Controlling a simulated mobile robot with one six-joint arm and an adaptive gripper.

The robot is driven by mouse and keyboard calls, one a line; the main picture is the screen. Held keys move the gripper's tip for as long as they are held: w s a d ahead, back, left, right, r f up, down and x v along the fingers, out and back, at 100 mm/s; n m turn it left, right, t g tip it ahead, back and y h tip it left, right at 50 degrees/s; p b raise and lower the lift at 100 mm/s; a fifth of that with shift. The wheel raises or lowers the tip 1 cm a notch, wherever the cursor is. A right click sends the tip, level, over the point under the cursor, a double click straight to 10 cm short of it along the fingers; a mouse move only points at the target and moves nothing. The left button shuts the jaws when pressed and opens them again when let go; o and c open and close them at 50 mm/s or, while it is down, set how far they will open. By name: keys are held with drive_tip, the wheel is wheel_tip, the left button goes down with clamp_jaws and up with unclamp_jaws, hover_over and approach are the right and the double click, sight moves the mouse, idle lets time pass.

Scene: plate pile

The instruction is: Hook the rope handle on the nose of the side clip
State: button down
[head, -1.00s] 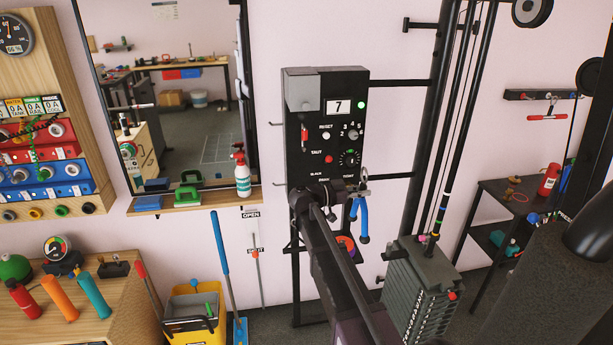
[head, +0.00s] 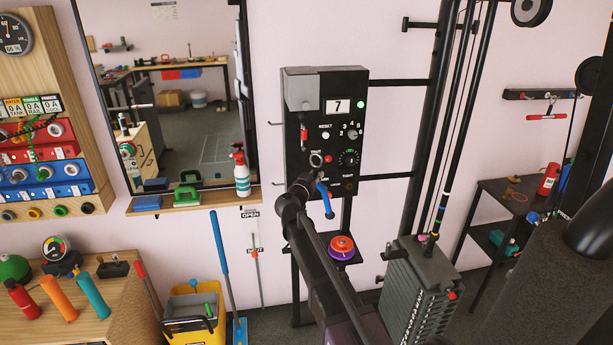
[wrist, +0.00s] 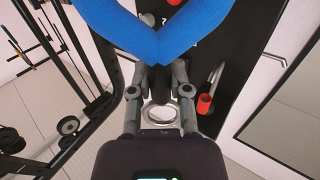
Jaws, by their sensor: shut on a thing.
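The rope handle shows a blue grip (head: 325,200) hanging and a metal ring above it, in front of the control panel's lower part in the head view. In the wrist view its blue rope (wrist: 160,50) forms a V across the top, with the ring (wrist: 160,116) seen between my fingers. My gripper (head: 306,182) is shut on the handle's dark middle part, between the blue rope and the ring; it also shows in the wrist view (wrist: 160,92).
The control panel (head: 330,105) with knobs and a red lever is close behind the handle. A red and purple round thing (head: 341,246) sits on a small shelf below. A weight stack (head: 425,285) with upright rods stands right. A mirror (head: 180,90) and a ledge lie left.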

drive_tip(key=shift+a+n+t+y, duration=0.3)
drive_tip(key=shift+a+n+y, duration=0.4)
drive_tip(key=shift+a+y, duration=0.45)
drive_tip(key=shift+w+a, duration=0.15)
drive_tip(key=shift+w, duration=0.2)
drive_tip(key=w+a+f+b, duration=0.2)
drive_tip(key=w, duration=0.7)
drive_tip(key=shift+a, duration=0.3)
idle(0.8)
idle(0.8)
drive_tip(key=shift+c, duration=2.4)
unclamp_jaws()
